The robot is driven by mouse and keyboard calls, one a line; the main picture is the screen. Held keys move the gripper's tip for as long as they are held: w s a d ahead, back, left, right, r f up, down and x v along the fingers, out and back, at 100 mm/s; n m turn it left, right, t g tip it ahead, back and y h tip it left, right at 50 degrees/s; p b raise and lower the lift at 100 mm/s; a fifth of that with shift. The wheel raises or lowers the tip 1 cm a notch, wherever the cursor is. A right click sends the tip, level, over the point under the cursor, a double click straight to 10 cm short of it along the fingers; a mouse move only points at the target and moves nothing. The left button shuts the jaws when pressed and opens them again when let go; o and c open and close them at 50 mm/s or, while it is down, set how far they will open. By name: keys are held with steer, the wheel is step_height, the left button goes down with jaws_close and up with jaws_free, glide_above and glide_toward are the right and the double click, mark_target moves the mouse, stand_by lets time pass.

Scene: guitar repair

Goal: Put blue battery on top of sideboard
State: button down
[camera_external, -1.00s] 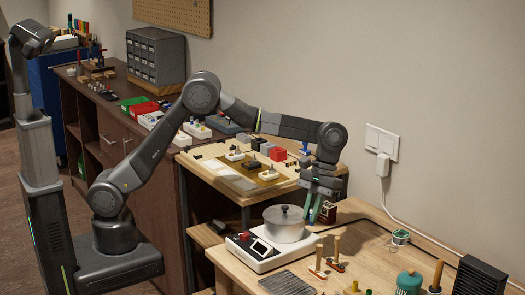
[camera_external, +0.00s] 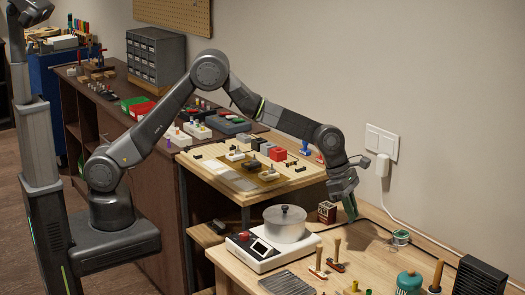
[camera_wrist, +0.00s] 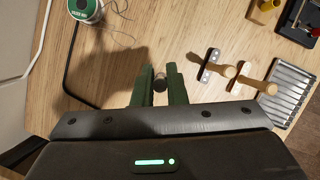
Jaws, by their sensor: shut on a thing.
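My gripper (camera_external: 351,208) is above the wooden workbench, right of the pot and close to the wall. In the wrist view its green fingers (camera_wrist: 160,80) are closed on a small battery-like cylinder (camera_wrist: 160,83), seen end-on. Its end looks greyish, and I cannot make out any blue. The cylinder cannot be made out in the external view. The sideboard (camera_external: 116,140) is the dark brown wooden cabinet at the left, behind my arm, with several things on its top.
A pot (camera_external: 284,223) on a white hotplate and a dark red box (camera_external: 327,212) stand near the gripper. A lighter table (camera_external: 213,172) with parts lies between workbench and sideboard. A grey drawer unit (camera_external: 156,58), boxes and tools crowd the sideboard top. A solder spool (camera_wrist: 84,8) is on the workbench.

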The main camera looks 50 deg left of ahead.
steer(key=shift+w+f+n+t+y+p, duration=0.15)
steer(key=shift+w+f+n+p, duration=0.25)
steer(key=shift+f, duration=1.3)
steer(key=shift+w+f+n+t+y+p, duration=0.15)
steer(key=shift+f+n, duration=0.4)
steer(key=shift+f, duration=1.15)
steer(key=shift+w+f+n+t+p, duration=0.15)
steer(key=shift+f+n+p, duration=0.25)
steer(key=shift+f, duration=1.3)
steer(key=c, duration=1.5)
jaws_free()
steer(key=shift+w, duration=0.1)
steer(key=shift+o, duration=0.2)
steer(key=b+v, duration=0.1)
steer(key=v, duration=1)
steer(key=shift+r, duration=0.25)
steer(key=shift+o, duration=0.5)
steer(key=shift+r+b, duration=0.3)
steer(key=shift+r, duration=0.1)
